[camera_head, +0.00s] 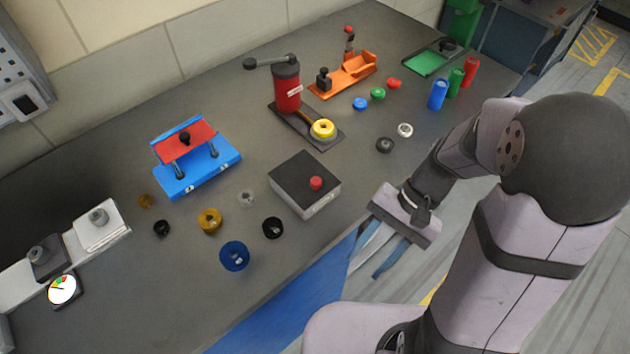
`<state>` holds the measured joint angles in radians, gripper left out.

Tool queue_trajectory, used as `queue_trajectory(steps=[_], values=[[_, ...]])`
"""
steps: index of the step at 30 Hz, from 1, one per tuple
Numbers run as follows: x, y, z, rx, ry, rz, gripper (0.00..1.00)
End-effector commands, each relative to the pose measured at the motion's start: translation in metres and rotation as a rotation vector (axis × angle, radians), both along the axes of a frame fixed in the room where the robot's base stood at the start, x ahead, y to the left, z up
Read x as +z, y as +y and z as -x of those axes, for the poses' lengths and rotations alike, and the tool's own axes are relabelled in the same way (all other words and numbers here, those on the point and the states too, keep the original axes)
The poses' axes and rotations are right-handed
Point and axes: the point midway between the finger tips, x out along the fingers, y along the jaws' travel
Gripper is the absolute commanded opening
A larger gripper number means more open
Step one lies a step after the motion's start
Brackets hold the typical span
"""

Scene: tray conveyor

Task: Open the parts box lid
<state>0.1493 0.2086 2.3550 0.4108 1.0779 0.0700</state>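The parts box appears to be the low square box with light grey walls (322,205) near the front edge of the table. Its flat dark lid (296,175) lies on top and looks closed. A red knob (316,183) stands on the lid, toward the front right. My gripper (366,268) is to the right of and in front of the box, beyond the table's front edge. Its two fingers are apart with nothing between them, pointing down and left in the picture. It does not touch the box.
A red press (287,88) with a yellow ring (323,129) stands behind the box. A blue fixture with a red plate (184,138) is at the left. Loose rings, including a blue one (234,256), lie left of the box. A dark ring (384,145) lies right.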

Motion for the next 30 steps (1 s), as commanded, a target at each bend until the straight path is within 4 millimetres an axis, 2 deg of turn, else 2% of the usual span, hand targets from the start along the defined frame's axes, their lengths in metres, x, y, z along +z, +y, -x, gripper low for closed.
queue_trajectory(steps=[1,3,7,12,18,22,30], values=[[-0.004,0.011,-0.005,-0.092,0.086,-0.073,0.38],[0.001,0.029,-0.016,-0.217,0.197,-0.187,0.38],[0.013,0.050,-0.051,-0.431,0.372,-0.414,0.38],[0.029,0.053,-0.096,-0.615,0.506,-0.656,0.38],[0.042,0.047,-0.135,-0.781,0.627,-0.795,0.38],[0.044,0.044,-0.146,-0.821,0.656,-0.832,0.38],[0.046,0.051,-0.146,-0.824,0.661,-0.836,0.38]])
